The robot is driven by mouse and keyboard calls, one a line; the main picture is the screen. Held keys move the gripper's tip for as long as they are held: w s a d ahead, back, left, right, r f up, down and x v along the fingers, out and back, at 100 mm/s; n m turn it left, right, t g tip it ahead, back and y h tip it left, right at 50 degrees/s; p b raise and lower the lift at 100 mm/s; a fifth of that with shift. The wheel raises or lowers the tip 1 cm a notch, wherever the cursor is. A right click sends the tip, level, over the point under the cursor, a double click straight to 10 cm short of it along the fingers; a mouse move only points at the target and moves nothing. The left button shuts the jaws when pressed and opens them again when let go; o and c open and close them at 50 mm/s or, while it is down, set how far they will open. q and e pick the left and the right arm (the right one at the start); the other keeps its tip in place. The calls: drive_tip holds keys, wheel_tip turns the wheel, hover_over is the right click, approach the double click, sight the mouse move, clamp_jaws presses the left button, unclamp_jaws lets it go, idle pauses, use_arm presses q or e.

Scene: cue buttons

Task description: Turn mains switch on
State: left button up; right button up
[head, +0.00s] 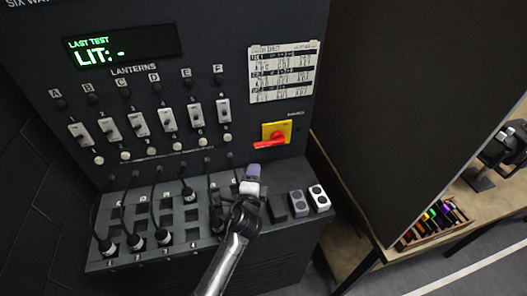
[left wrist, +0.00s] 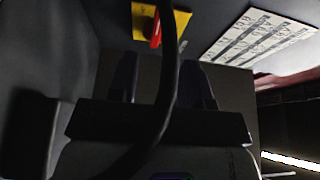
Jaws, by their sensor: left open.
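The mains switch is a red handle (head: 269,144) on a yellow plate (head: 283,127) at the right of the dark panel. The handle lies nearly level, tilted slightly. In the left wrist view, the red handle (left wrist: 156,32) and yellow plate (left wrist: 176,20) show at the top, beyond the fingers. My left gripper (head: 253,172) is just below and left of the switch, apart from it in the head view. Its two dark fingers (left wrist: 160,78) are open. A black cable crosses in front of them in the wrist view. My right gripper is not in view.
The panel has a display (head: 122,47) reading "LIT: -", a row of lantern switches (head: 137,125) and a label sheet (head: 283,71). Plugs on cables stand on the lower ledge (head: 110,265). Small grey and white blocks (head: 299,203) sit right of my gripper. A dark partition (head: 405,110) stands at right.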

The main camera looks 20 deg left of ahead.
sight(260, 147)
use_arm(q)
drive_tip(key=b+x, duration=0.2)
drive_tip(key=x, duration=0.9)
drive_tip(key=shift+x, duration=0.85)
drive_tip(key=shift+c, duration=0.3)
drive_tip(key=c, duration=0.5)
clamp_jaws()
